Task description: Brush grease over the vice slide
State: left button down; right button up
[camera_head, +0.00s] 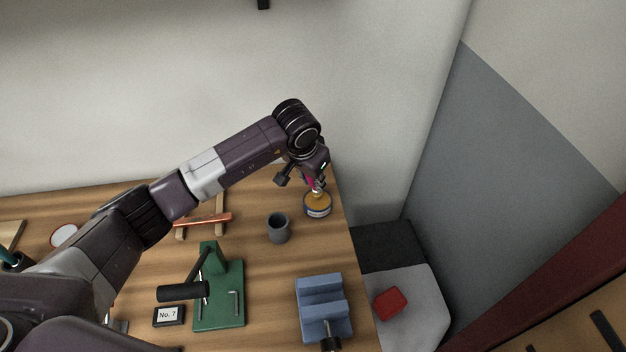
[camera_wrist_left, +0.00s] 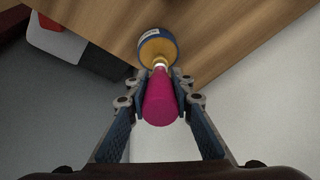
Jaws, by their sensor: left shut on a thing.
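My left gripper (camera_head: 305,174) is shut on the magenta handle of a brush (camera_wrist_left: 160,102), which also shows in the head view (camera_head: 310,182). The brush points down at a round grease tin (camera_head: 318,207) near the table's far right corner. In the left wrist view the tin (camera_wrist_left: 156,42) has a blue rim and a yellowish top, and the brush's tip end is over it. I cannot tell how deep the bristles reach. The blue vice (camera_head: 323,294) sits at the table's front right, apart from the gripper. My right gripper is not in view.
A dark grey cup (camera_head: 279,228) stands left of the tin. A green press (camera_head: 228,295) and a "No. 7" sign (camera_head: 169,315) are left of the vice. A copper-coloured bar (camera_head: 203,220) rests on wooden supports. The table's right edge is close to tin and vice.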

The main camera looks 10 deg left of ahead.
pick_arm(q)
jog(key=shift+f+b, duration=0.3)
jog(key=shift+f, duration=0.05)
dwell(0.7)
jog(key=shift+s+f+b, duration=0.15)
jog(key=shift+b, duration=0.2)
dwell(1.2)
jog(key=shift+r+p, duration=0.35)
jog(key=shift+r, duration=0.45)
jog(key=shift+r+p, duration=1)
jog(key=shift+r, duration=1.8)
